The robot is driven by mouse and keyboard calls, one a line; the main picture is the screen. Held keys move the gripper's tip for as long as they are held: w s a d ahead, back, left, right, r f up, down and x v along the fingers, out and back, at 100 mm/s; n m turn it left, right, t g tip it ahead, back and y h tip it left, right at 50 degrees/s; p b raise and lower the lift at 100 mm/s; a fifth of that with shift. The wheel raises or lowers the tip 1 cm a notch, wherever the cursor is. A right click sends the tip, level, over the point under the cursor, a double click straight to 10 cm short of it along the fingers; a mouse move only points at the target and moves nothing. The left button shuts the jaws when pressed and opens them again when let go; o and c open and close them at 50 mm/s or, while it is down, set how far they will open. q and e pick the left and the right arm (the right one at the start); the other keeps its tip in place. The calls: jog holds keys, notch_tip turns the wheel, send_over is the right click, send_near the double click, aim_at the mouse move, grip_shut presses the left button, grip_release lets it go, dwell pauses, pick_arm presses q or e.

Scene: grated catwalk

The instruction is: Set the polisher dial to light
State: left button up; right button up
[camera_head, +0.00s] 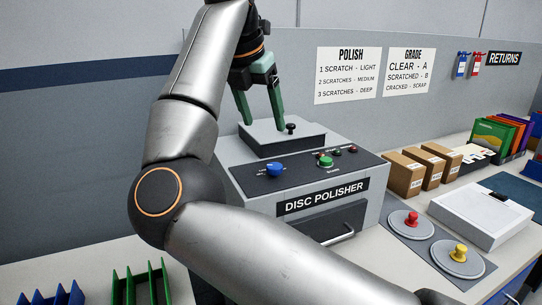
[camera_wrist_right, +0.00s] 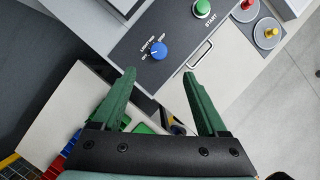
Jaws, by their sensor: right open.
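The disc polisher (camera_head: 232,160) is a grey machine with a dark sloped control panel. Its blue dial (camera_head: 275,169) sits at the panel's left, with small white labels around it. The dial also shows in the right wrist view (camera_wrist_right: 158,50); its setting is too small to read surely. My right gripper (camera_head: 263,125) is open and empty, with green fingers pointing down over the polisher's top, above and behind the dial in the head view. In the right wrist view the dial appears just beyond the gap between the fingertips (camera_wrist_right: 159,73), apart from them. My left gripper is not in view.
A green start button (camera_head: 325,161) and small lamps share the panel. A black knob (camera_head: 291,128) stands on the lid. The polish sign (camera_head: 349,75) reads one scratch as light.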

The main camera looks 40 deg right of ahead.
aim_at(274, 166)
jog(key=b+x, duration=0.1)
jog(key=x, duration=1.1)
jog(key=shift+w+a+f, duration=0.1)
jog(key=shift+a+f, duration=0.05)
jog(key=shift+a, duration=0.05)
grip_shut()
